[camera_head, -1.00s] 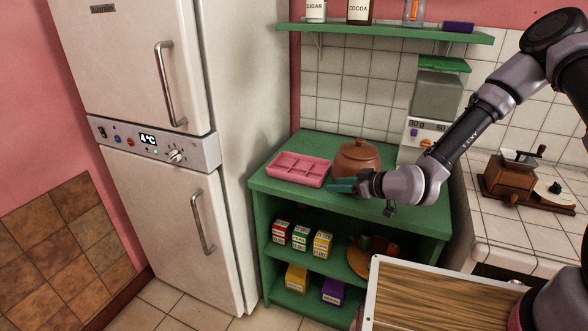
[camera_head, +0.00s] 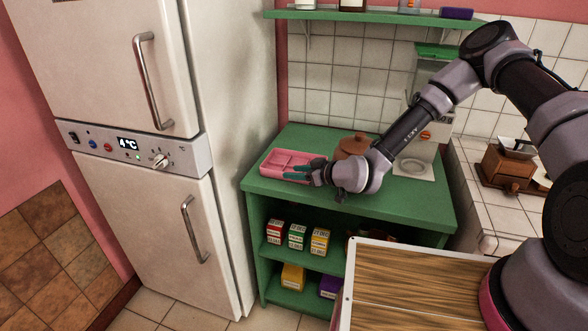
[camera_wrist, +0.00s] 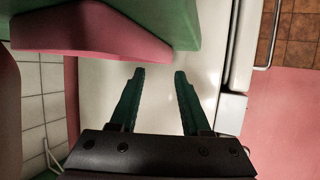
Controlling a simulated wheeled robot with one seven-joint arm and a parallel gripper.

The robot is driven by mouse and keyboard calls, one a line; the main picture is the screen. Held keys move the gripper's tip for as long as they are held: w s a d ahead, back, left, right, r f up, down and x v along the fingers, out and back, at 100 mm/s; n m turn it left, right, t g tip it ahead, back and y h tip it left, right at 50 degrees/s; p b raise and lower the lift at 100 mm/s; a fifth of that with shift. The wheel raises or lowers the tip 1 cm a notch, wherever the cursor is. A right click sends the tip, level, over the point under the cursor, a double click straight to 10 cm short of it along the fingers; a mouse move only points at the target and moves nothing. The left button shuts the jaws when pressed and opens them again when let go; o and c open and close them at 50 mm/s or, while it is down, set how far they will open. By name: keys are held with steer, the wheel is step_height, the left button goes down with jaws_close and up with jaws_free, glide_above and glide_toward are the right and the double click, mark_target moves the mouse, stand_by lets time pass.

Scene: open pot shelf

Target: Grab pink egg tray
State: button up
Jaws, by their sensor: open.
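The pink egg tray (camera_head: 278,160) lies flat on the green shelf unit's top, at its left end near the fridge. It has several shallow compartments. My gripper (camera_head: 298,169) is open, with its teal fingers in front of the tray's right part in the head view. I cannot tell whether they touch it. In the wrist view the open gripper (camera_wrist: 159,75) has nothing between its fingertips. A pink edge, which looks like the egg tray (camera_wrist: 115,35), lies beyond and to the left of the fingertips, against a green surface.
A brown lidded pot (camera_head: 352,146) stands just right of the tray, partly hidden by my arm. The white fridge (camera_head: 165,215) stands to the left. Boxes (camera_head: 297,237) sit on the lower shelf. A scale (camera_head: 415,165) stands at the back right. A green wall shelf (camera_head: 370,15) hangs above.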

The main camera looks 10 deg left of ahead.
mark_target(281, 172)
steer(key=x, duration=0.5)
jaws_close()
steer(key=shift+s+d+f, duration=0.1)
steer(key=shift+d+f, duration=0.05)
steer(key=shift+f, duration=0.05)
stand_by(1.1)
